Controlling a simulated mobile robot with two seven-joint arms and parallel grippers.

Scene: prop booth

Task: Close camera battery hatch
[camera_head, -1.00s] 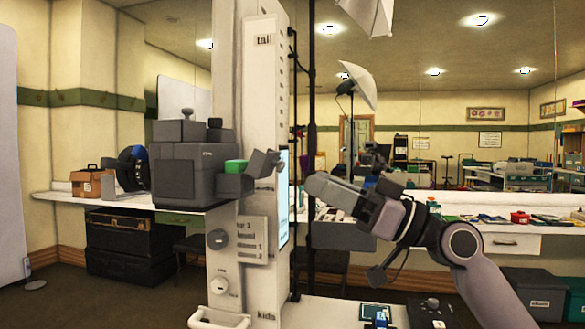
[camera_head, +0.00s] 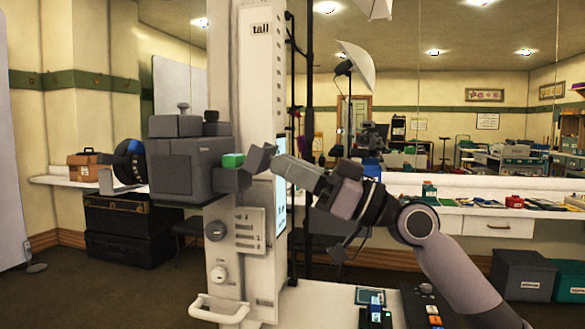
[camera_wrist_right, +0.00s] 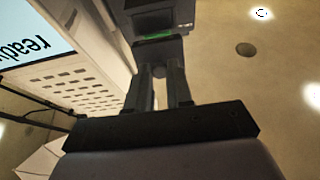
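The camera (camera_head: 185,168) is a dark grey box on the white column, with a lens on its left side. Its battery hatch (camera_head: 260,160) is a grey flap at the right end, standing open and tilted outward. A green battery block (camera_head: 232,160) shows beside it. My right gripper (camera_head: 280,165) is just right of the hatch, close to it; contact is unclear. In the right wrist view its two fingers (camera_wrist_right: 158,75) are a little apart with a visible gap, pointing at the dark hatch (camera_wrist_right: 158,52); green (camera_wrist_right: 157,37) shows beyond. My left gripper is out of view.
The white column (camera_head: 259,80) stands behind the hatch, with a lit screen (camera_head: 281,190) on its side. A counter (camera_head: 480,211) with many small items runs along the back right. Black cases (camera_head: 130,230) are stacked at left. A small table (camera_head: 320,300) stands at front.

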